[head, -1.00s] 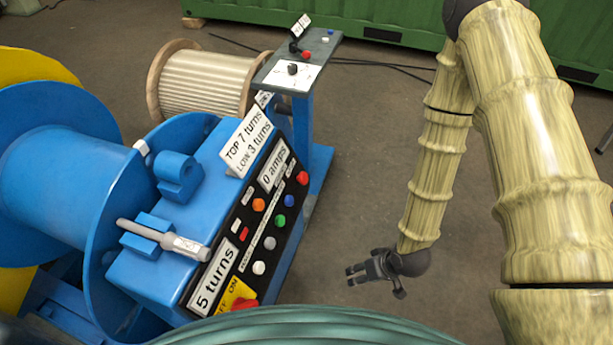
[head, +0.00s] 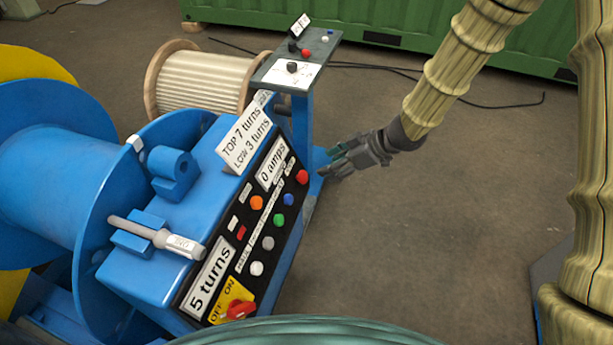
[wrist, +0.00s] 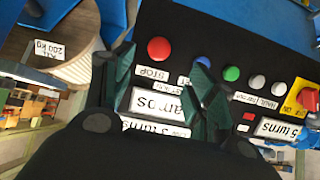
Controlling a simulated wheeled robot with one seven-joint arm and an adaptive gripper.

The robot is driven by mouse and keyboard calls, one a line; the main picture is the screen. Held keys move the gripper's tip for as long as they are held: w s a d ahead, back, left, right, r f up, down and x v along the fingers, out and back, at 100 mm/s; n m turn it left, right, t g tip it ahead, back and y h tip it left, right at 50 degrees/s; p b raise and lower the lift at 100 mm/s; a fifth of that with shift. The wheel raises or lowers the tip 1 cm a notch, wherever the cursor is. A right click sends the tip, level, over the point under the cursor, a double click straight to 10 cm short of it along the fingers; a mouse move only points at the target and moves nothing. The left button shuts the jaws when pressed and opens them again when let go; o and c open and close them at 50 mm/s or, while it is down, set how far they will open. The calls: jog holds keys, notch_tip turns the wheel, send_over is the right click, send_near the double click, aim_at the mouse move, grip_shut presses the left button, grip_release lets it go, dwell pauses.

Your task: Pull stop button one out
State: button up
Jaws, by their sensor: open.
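A round red button (head: 302,177) sits at the upper right end of the black control panel (head: 208,262). In the wrist view the red button (wrist: 160,49), with a STOP label under it, lies just beyond my fingertips. A second red button (head: 306,53) is on the small grey-green stand at the back. No number marks either button legibly. My gripper (head: 333,165) is open and empty, to the right of the panel's red button and apart from it. In the wrist view its two dark green fingers (wrist: 163,75) show on either side below the button.
The panel also carries orange, blue, green and white buttons and a red switch on a yellow OFF/ON plate (head: 229,301). A sign (head: 245,140) stands above the panel. The blue stand post (head: 302,130) is near my gripper. Floor to the right is clear.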

aim_at(305, 175)
jog(key=shift+b+x, duration=0.35)
jog(key=shift+x, duration=4.95)
jog(key=shift+w, duration=0.1)
jog(key=shift+r, duration=0.1)
grip_shut()
